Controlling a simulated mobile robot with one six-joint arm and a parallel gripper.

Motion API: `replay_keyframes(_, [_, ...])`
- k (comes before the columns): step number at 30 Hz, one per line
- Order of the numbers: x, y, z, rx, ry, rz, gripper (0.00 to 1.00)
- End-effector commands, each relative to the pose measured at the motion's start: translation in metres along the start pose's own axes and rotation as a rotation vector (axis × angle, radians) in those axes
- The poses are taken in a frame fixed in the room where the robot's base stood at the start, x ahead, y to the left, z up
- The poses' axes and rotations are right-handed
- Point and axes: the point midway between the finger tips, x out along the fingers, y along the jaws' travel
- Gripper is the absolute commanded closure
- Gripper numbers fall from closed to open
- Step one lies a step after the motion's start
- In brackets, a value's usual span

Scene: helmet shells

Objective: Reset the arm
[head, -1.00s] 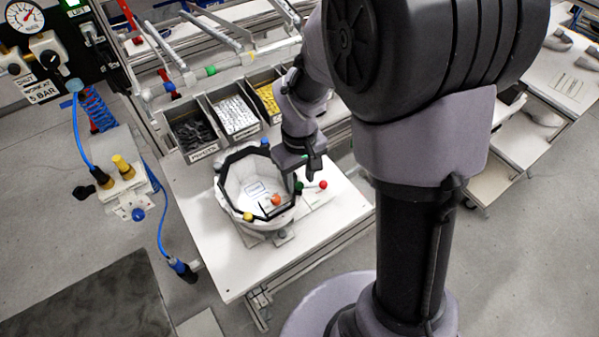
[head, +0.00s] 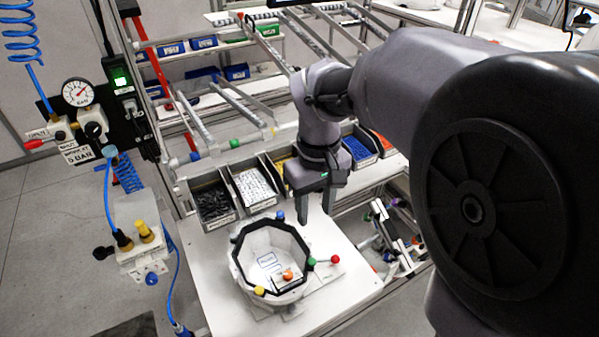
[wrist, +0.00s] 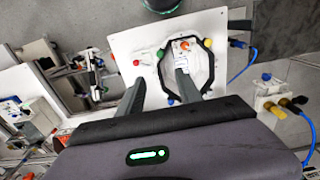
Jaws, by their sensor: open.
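My gripper (head: 315,207) hangs above the white worktable, pointing down, just behind and to the right of the helmet shell's rim. Its two fingers are apart with nothing between them. In the wrist view my gripper (wrist: 157,82) also shows open and empty, with the table below it. The white helmet shell (head: 242,272) sits open side up, with a black rim and coloured knobs around it. It also shows in the wrist view (wrist: 203,58), partly covered by a finger. An orange knob (head: 288,275) and a printed label show inside the shell.
Bins of black parts (head: 212,203), white parts (head: 253,188) and other parts line the table's back edge. A red knob (head: 335,259) is right of the shell. A post with gauge (head: 77,92) and blue hoses stands left. Metal rails rise behind the bins.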

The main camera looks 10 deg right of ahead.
Motion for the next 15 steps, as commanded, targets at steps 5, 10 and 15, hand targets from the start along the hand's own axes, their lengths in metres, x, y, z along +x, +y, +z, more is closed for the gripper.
replay_keyframes(5, [0.000, 0.000, 0.000, 0.000, 0.000, 0.000, 0.58])
replay_keyframes(10, [0.019, -0.005, 0.009, 0.040, 0.037, -0.004, 0.58])
replay_keyframes(15, [0.098, -0.035, 0.059, 0.263, 0.231, -0.050, 0.58])
